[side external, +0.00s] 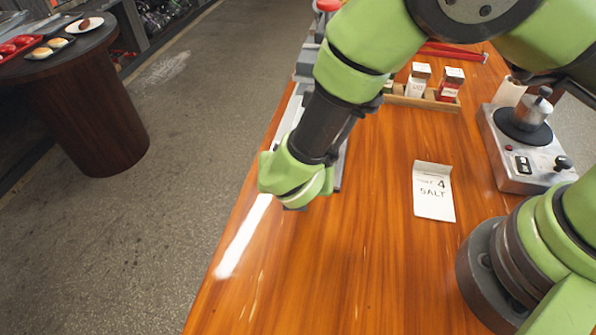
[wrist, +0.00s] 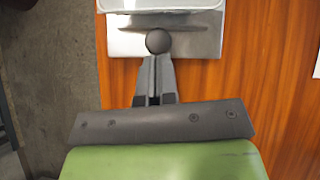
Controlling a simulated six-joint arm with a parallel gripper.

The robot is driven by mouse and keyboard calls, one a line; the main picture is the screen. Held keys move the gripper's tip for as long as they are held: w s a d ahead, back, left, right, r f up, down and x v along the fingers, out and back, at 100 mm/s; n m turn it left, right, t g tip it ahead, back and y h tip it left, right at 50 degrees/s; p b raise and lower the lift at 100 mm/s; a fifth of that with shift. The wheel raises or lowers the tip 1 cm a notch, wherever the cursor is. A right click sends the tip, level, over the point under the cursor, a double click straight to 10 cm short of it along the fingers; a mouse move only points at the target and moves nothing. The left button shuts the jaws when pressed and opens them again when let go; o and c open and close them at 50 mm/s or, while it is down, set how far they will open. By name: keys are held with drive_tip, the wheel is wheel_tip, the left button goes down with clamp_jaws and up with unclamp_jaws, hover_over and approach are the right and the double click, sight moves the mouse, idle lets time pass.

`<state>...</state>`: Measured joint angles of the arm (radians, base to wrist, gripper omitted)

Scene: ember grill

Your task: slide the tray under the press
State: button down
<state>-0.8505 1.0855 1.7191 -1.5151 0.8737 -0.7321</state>
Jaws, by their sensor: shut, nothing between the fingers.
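In the wrist view my gripper (wrist: 154,88) is shut and empty, with its fingertips right at a dark round knob (wrist: 158,41). I cannot tell whether they touch it. The knob stands at the near edge of a silver metal plate (wrist: 202,46). A pale-rimmed tray (wrist: 150,5) lies beyond the knob, cut off by the top of the picture. In the side view my arm hides the fingers and most of the metal fixture (side external: 288,122) along the counter's left edge. A red knob (side external: 328,5), possibly the press's, shows at the top.
A spice rack (side external: 432,103) with jars stands at the back of the wooden counter (side external: 330,270). A folded "4 SALT" card (side external: 433,205) stands mid-counter. A metal appliance (side external: 520,150) is at the right. The front counter is clear; its left edge drops to the floor.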

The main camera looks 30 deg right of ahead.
drive_tip(key=w+d, duration=1.1)
drive_tip(key=shift+w+d, duration=0.35)
